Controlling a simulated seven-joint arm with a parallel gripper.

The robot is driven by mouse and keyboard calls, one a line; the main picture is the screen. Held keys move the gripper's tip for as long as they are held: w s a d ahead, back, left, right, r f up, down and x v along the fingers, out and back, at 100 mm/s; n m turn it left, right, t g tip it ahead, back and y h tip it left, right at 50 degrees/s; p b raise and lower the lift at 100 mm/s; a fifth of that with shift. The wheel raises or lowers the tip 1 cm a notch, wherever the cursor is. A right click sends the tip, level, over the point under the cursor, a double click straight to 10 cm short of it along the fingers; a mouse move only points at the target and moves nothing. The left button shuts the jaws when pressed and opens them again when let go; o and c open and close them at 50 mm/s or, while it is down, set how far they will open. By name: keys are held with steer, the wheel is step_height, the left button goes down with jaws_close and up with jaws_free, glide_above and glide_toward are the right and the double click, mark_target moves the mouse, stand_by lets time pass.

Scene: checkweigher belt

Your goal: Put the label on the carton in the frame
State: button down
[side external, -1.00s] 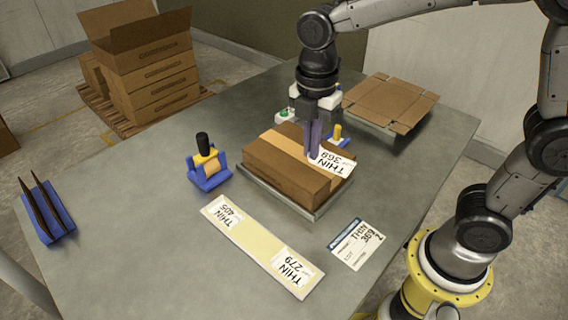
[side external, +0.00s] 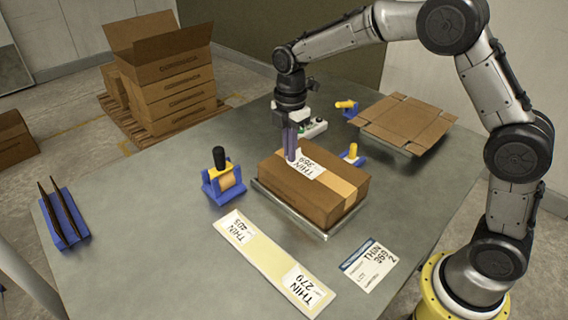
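The brown carton (side external: 327,204) with a lighter tape strip along its top sits on a grey metal plate (side external: 290,215) with a low rim. A white label (side external: 309,168), printed THIN and a number that appears to be 369, is at the far left part of the carton's top. My gripper (side external: 292,158) points down over that part, its purple fingers close together at the label's left edge, and appears shut on it. I cannot tell whether the label lies flat against the carton or just above it. No drawn frame shows on the carton.
A blue tape dispenser (side external: 222,180), a blue rack (side external: 64,220), a control box (side external: 313,128) and a flattened carton (side external: 404,120) stand around. The table's left middle is clear.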

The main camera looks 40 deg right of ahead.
mark_target(284, 175)
steer(key=shift+w+a+f, duration=0.1)
steer(key=shift+w+f, duration=0.55)
steer(key=shift+f, duration=0.15)
steer(key=shift+w+f, duration=0.15)
steer(key=shift+f, duration=0.75)
steer(key=shift+w+f, duration=0.1)
steer(key=shift+f, duration=0.8)
steer(key=shift+f, duration=0.15)
steer(key=c, duration=1.1)
jaws_free()
